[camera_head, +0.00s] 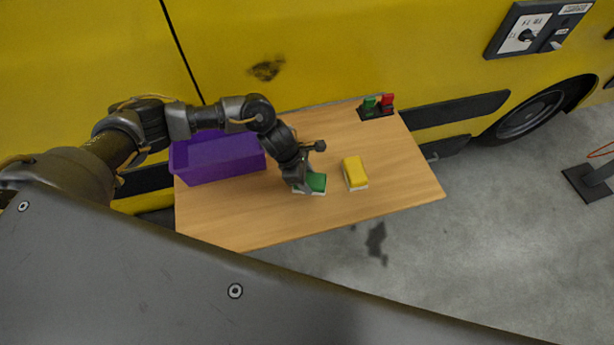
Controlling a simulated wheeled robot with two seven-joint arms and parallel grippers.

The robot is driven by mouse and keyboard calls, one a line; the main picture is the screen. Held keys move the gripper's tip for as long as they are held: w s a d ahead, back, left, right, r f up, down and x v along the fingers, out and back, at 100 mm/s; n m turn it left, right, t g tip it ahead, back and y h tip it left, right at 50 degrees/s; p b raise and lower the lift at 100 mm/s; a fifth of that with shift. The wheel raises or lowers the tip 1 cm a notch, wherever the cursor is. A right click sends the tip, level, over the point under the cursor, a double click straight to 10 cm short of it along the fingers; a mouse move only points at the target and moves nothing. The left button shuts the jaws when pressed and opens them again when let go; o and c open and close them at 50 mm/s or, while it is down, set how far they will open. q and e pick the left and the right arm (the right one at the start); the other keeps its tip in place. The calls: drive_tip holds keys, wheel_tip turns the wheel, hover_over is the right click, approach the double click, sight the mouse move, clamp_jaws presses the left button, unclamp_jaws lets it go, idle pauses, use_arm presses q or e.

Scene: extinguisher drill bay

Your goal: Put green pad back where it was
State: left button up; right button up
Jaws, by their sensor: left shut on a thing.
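The green pad (317,182) has a pale underside and is on or just above the wooden table, near the table's middle. My left gripper (308,184) reaches down from the upper left and is shut on the green pad. The gripper and wrist hide the pad's left part. I cannot tell whether the pad touches the table. A yellow pad (355,172) with a pale underside lies a short way to the right of the green one. My right gripper is not in view.
The wooden table (260,225) stands against a yellow vehicle (330,50). A purple bin (215,165) stands at its left, behind my left arm. A small dark holder with green and red items (387,101) is at the back right. The table's right part is clear.

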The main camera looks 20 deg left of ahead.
use_arm(q)
drive_tip(key=o, duration=1.1)
drive_tip(key=b+v, duration=0.3)
drive_tip(key=v, duration=0.9)
drive_tip(key=shift+s, duration=0.1)
